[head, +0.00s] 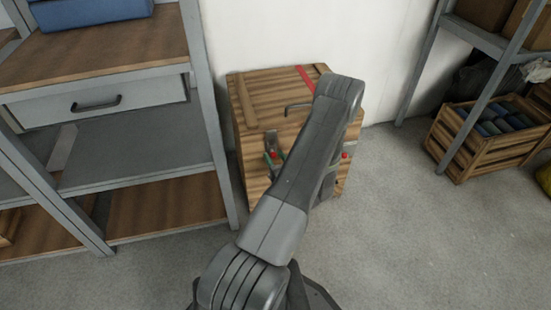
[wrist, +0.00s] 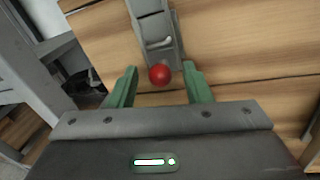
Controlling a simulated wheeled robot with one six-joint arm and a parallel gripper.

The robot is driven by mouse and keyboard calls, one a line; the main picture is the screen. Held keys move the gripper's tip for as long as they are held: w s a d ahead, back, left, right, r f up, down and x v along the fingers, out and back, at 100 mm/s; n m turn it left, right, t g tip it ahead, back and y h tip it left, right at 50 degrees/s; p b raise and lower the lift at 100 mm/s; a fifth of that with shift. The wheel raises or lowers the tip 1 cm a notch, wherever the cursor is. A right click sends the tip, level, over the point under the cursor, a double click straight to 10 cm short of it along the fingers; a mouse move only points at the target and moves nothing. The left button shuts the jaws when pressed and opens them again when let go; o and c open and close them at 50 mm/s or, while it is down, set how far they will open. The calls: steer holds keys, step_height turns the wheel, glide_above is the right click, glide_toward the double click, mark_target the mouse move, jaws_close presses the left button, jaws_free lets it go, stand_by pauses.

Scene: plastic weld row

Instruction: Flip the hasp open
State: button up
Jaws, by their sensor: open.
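The hasp (wrist: 155,30) is a grey metal strap on the front of a wooden chest (head: 262,130). It also shows in the head view (head: 271,141). A red ball-shaped knob (wrist: 159,75) sits at its lower end. My gripper (wrist: 158,78) has green fingers, open, one on each side of the red knob with gaps on both sides. In the head view my gripper (head: 273,157) is at the chest's front, and my arm hides much of the chest's right side. A second red knob (head: 346,155) shows right of my arm.
A dark handle (head: 298,107) and a red stripe (head: 305,78) are on the chest's top. A metal shelf unit with a drawer (head: 98,103) stands close on the left. A crate (head: 487,137) sits by a rack at right. Floor (head: 395,235) at front right is clear.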

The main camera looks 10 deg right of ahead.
jaws_close()
steer(key=shift+s+r, duration=0.1)
